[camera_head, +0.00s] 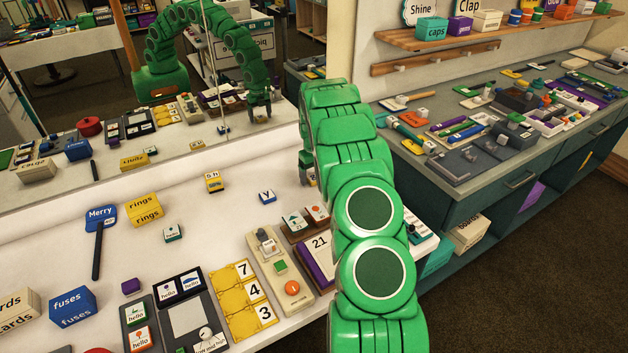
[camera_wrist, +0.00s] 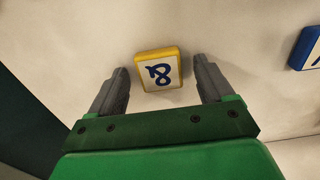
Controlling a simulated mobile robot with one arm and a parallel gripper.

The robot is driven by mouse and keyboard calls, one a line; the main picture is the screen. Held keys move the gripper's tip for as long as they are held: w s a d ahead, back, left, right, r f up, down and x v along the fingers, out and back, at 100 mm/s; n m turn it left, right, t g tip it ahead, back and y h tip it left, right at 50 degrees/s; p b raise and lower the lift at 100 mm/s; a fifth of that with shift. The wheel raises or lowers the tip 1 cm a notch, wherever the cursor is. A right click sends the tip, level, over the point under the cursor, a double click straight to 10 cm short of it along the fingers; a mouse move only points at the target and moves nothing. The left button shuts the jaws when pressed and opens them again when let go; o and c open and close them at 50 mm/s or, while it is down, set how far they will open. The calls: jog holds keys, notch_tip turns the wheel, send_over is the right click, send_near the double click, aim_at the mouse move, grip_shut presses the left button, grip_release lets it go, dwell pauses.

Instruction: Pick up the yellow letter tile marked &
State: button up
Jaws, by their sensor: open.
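The yellow letter tile (camera_wrist: 157,69) has a pale face with a dark blue mark that reads as a turned &. In the wrist view it lies flat on the white surface, between the tips of my gripper (camera_wrist: 161,80). The two grey fingers are apart, with bare surface showing between each finger and the tile. I cannot tell how high the tips are above the surface. In the head view my gripper (camera_head: 307,166) is mostly behind my green arm, and I cannot make out the & tile there.
A blue-edged tile (camera_wrist: 307,48) lies to the right in the wrist view. In the head view a V tile (camera_head: 267,197) and a yellow block (camera_head: 213,182) stand left of my gripper. A mirror runs behind the white counter.

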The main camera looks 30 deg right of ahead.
aim_at(314, 177)
jog(key=shift+c, duration=0.5)
jog(key=c, duration=1)
jog(key=shift+r, duration=1.55)
jog(key=s+a+r, duration=0.1)
jog(key=s+r, duration=0.2)
jog(key=s, duration=0.1)
jog(key=s+a+r, duration=0.2)
jog(key=s+r, duration=0.1)
jog(key=s, duration=0.1)
jog(key=s+a+r, duration=0.2)
jog(key=s+r, duration=0.2)
jog(key=s, duration=0.1)
jog(key=shift+a, duration=0.2)
